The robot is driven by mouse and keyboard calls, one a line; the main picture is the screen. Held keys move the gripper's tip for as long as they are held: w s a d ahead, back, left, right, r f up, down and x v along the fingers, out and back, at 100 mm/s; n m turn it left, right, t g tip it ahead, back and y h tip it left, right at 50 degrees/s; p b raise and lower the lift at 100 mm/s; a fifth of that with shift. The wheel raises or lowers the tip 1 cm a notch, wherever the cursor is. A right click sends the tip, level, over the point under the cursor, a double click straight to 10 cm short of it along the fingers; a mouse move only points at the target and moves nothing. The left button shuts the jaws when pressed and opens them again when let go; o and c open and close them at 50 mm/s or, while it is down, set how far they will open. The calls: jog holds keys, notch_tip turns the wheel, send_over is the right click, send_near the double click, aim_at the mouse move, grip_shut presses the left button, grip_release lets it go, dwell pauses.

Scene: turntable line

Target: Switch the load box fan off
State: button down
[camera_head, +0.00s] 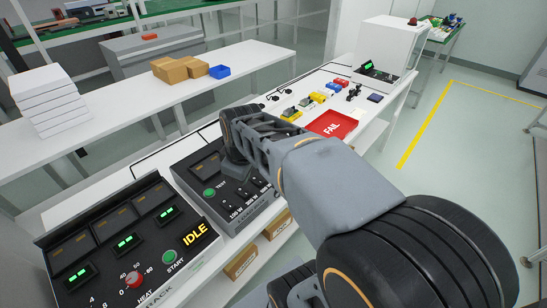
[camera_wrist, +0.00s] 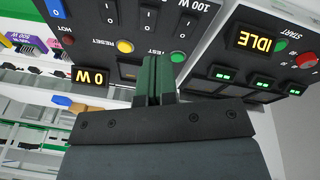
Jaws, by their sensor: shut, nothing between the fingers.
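The load box (camera_head: 240,215) is a dark panel in the middle of the head view, with a green TEST button (camera_head: 209,193) and a row of black switches labelled in watts. In the wrist view the panel is upside down, with switches (camera_wrist: 183,22), a yellow RESET button (camera_wrist: 124,46), the green TEST button (camera_wrist: 177,56) and a display (camera_wrist: 89,77) reading 0 W. I cannot make out a fan label or which way a fan switch is set. My gripper (camera_wrist: 157,62) is shut and empty, over the panel near the TEST button. Its arm hides part of the box in the head view.
A larger panel (camera_head: 110,225) reading IDLE, with a red knob and START button, stands left of the load box. A red FAIL tray (camera_head: 345,125) and small coloured parts lie beyond my arm. The back bench (camera_head: 120,110) holds brown boxes (camera_head: 170,70) and a blue bin (camera_head: 220,71).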

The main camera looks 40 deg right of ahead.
jog(key=w+d+r+n, duration=0.2)
jog(key=d+n, duration=0.4)
jog(key=d, duration=0.2)
jog(key=w+d+r+n+g+p, duration=0.1)
jog(key=w+d+r+n, duration=0.1)
jog(key=d+n, duration=0.5)
jog(key=shift+w+d+r+n, duration=0.35)
jog(key=shift+w+d, duration=0.3)
jog(key=shift+w, duration=0.2)
jog(key=f, duration=0.4)
jog(key=w+f, duration=0.1)
jog(key=f, duration=0.9)
jog(key=shift+w+a, duration=0.2)
jog(key=shift+w, duration=0.15)
